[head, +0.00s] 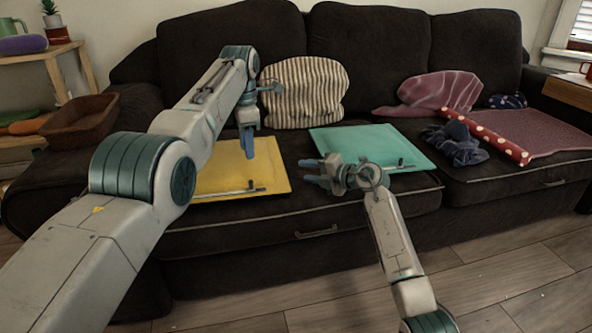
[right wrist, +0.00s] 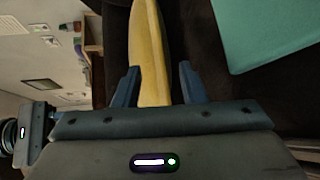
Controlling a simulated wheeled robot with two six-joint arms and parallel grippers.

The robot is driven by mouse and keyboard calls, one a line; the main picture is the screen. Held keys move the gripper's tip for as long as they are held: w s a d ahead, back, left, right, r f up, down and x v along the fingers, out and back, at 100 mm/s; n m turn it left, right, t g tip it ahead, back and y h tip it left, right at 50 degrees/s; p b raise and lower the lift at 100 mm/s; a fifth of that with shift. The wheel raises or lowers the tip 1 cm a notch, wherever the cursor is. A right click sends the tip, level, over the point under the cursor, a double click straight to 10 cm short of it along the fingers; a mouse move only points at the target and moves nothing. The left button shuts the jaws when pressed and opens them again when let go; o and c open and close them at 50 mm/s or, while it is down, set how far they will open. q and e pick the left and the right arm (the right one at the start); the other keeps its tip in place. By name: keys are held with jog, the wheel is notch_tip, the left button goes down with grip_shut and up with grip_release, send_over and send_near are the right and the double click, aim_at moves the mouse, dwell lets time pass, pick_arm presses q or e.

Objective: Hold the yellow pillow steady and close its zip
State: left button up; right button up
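The yellow pillow (head: 225,178) lies flat on the left part of the dark sofa. A thin zip strip (head: 228,193) with a small puller (head: 251,185) runs along its front edge. My left gripper (head: 248,148) points down over the pillow's back part; its fingers overlap in view, and I cannot tell if they touch the pillow. My right gripper (head: 313,172) is just right of the pillow, pointing left at its right edge, apart from it. In the right wrist view its fingers (right wrist: 160,84) are open and empty, with the pillow (right wrist: 148,45) seen edge-on beyond them.
A teal pillow (head: 355,143) with its own zip lies right of the yellow one. A striped cushion (head: 303,95) leans on the backrest. Dark blue cloth (head: 455,145) and a red dotted roll (head: 497,138) lie farther right. A brown tray (head: 82,120) is at the left.

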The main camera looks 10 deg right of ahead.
jog(key=x, duration=0.8)
